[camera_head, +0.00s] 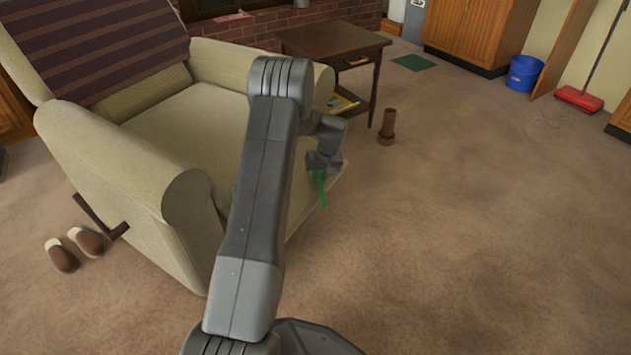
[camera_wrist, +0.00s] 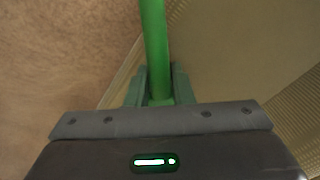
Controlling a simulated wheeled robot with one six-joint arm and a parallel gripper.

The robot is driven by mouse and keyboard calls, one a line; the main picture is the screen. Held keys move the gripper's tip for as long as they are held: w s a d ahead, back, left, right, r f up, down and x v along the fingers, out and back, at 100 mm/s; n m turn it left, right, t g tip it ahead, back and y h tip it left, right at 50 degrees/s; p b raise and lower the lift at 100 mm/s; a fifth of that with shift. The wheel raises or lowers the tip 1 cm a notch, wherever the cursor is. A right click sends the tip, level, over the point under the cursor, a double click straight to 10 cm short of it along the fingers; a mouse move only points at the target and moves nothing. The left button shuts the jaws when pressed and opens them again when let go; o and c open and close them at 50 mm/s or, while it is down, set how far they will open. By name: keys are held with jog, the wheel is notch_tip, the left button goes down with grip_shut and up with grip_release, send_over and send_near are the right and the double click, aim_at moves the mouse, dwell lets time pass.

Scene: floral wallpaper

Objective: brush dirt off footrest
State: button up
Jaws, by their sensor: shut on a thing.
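The footrest (camera_head: 318,202) is the beige, extended front part of the recliner armchair (camera_head: 180,140), partly hidden behind my arm. In the wrist view its pale fabric (camera_wrist: 225,50) fills the right side, with its edge running diagonally to the carpet. My gripper (camera_head: 319,168) is over the footrest's right part. It is shut on a green handle (camera_wrist: 155,45), which also shows as a thin green piece below the gripper in the head view (camera_head: 321,188). The handle's far end lies outside the wrist view. I cannot make out any dirt on the footrest.
A dark wooden side table (camera_head: 330,45) stands behind the chair, with a brown cylinder (camera_head: 387,127) on the carpet beside it. Slippers (camera_head: 75,248) lie at the left. The carpet at right is clear.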

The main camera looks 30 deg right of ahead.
aim_at(296, 208)
jog(key=shift+w+d, duration=0.2)
jog(key=shift+d, duration=0.1)
jog(key=shift+a, duration=0.1)
jog(key=shift+s+a, duration=1.1)
jog(key=shift+a, duration=0.85)
jog(key=shift+s+a, duration=1.05)
jog(key=shift+a, duration=0.85)
jog(key=shift+s+a, duration=1.1)
jog(key=shift+a, duration=0.85)
jog(key=shift+s+a+b, duration=0.25)
jog(key=shift+s+a, duration=0.15)
jog(key=shift+a, duration=0.35)
jog(key=shift+s+a+b, duration=0.25)
jog(key=shift+s+a, duration=0.15)
jog(key=shift+a, duration=0.35)
jog(key=shift+p+v, duration=1.8)
jog(key=shift+v, duration=1.15)
